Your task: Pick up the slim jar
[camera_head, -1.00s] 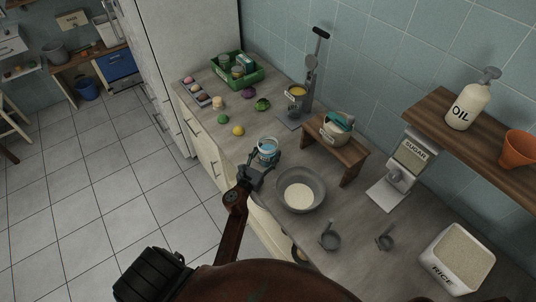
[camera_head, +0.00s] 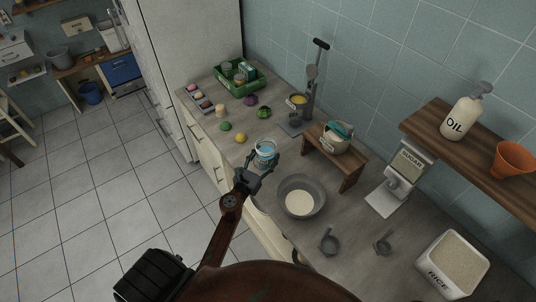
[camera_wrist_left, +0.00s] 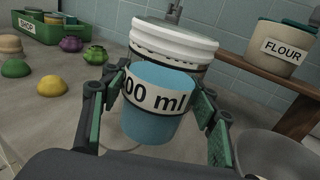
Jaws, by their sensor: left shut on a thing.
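My left gripper (camera_head: 263,164) is at the near edge of the counter. In the left wrist view its fingers (camera_wrist_left: 166,112) are on both sides of a blue cup-like container (camera_wrist_left: 155,124) with a white band reading "00 ml", and it is shut on it. Right behind this stands a wider white-topped tub (camera_wrist_left: 172,42), partly hidden. In the head view the held blue container (camera_head: 264,155) is small and partly covered by the fingers. No label marks anything as the slim jar, so I cannot tell which it is. My right gripper is not in view.
A grey bowl (camera_head: 319,190) with white contents stands close to the right. A wooden stand (camera_head: 348,172) carries the flour pot (camera_head: 334,142). Some counter between lemon and crate is free.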

